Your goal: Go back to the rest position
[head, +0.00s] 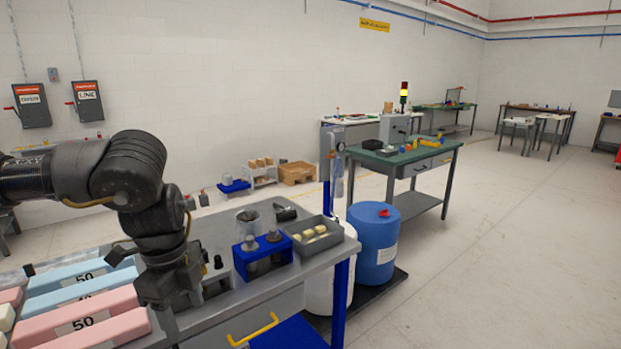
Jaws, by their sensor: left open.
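My left arm comes in from the left and bends down over the grey workbench (215,228). My left gripper (166,304) points down at the bench's near side, just right of the foam blocks. It is open, with no object visible in it, though its fingertips are small and dark. A pink foam block (118,330) marked 50 lies at the bottom left. A light blue foam block (50,302), also marked 50, lies behind it. The gripper partly covers the right ends of the blocks. My right gripper is out of view.
A blue rack (262,256) with metal cylinders and a grey tray (330,241) with pale pieces stand right of the gripper. A yellow handle (252,332) is on the bench front. A blue barrel (375,245) stands beyond the bench. Open floor lies to the right.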

